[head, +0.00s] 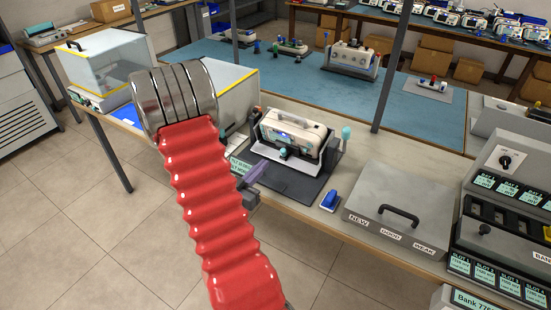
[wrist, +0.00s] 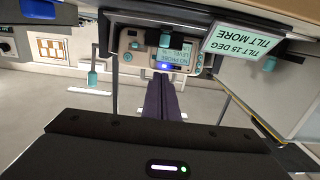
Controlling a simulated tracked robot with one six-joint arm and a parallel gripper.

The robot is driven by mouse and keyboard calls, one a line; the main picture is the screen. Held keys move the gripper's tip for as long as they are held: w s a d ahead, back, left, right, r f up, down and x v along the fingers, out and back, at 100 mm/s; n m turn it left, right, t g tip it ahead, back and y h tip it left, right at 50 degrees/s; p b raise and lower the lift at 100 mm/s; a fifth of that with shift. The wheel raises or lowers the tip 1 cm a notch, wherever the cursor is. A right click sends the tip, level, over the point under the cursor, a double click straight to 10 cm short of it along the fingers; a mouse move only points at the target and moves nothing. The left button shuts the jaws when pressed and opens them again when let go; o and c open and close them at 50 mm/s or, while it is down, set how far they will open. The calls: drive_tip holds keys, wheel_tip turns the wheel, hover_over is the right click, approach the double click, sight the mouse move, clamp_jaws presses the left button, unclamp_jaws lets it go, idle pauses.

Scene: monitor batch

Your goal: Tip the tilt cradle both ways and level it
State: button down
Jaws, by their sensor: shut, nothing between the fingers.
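The tilt cradle (head: 328,158) stands on a dark base plate (head: 284,180) on the bench and holds a white monitor (head: 297,128). The monitor also shows upside down in the wrist view (wrist: 128,45). A teal knob (head: 346,133) stands at the cradle's right side. A small sign (wrist: 243,40) reads "TILT 15 DEG" and "TILT MORE". I cannot judge the exact tilt by eye. My gripper (wrist: 164,78) has its purple fingers together and empty, pointing at the monitor's side. In the head view it is left of the cradle, partly behind my red arm.
A blue object (head: 330,201) lies right of the base plate. A grey lidded box (head: 399,236) labelled NEW, GOOD and WEAK sits further right, beside a slotted bank (head: 505,220). A clear-walled box (head: 110,65) stands at the left. Uprights rise behind the bench.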

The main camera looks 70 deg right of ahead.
drive_tip(key=shift+w+r+h, duration=0.1)
drive_tip(key=shift+r+h, duration=0.2)
drive_tip(key=shift+r, duration=0.15)
drive_tip(key=shift+d, duration=0.15)
drive_tip(key=d, duration=0.3)
drive_tip(key=s+d+f, duration=0.1)
drive_tip(key=d, duration=0.6)
drive_tip(key=shift+s+d+f, duration=0.1)
drive_tip(key=shift+s+f, duration=0.2)
drive_tip(key=shift+f, duration=0.1)
drive_tip(key=shift+d+f, duration=0.25)
drive_tip(key=shift+f, duration=0.7)
